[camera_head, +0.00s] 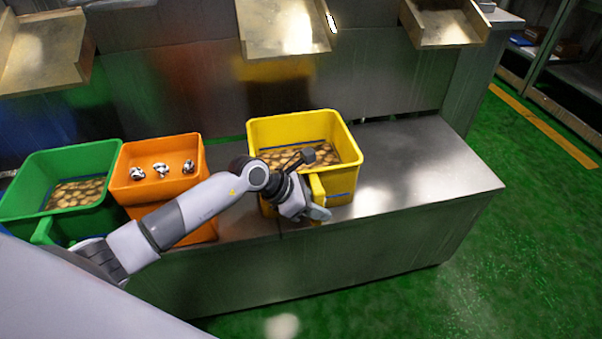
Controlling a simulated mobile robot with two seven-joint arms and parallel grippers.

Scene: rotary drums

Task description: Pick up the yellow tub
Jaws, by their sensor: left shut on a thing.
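The yellow tub (352,152) stands on the metal bench, right of the other tubs, with many round brown pieces lying in its bottom. My left arm comes in from the left, and my left gripper (318,200) is at the tub's front side. It is shut on the tub's yellow front handle or wall, partly hidden by the gripper and wrist. The tub looks upright, and I cannot tell whether it is clear of the bench. My right gripper is not in view.
An orange tub (128,172) with several silver-and-black parts and a green tub (28,182) with brown pieces stand at left. The metal bench (430,165) is bare to the right. Chutes (285,25) hang above the back. Green floor (530,240) is open at right.

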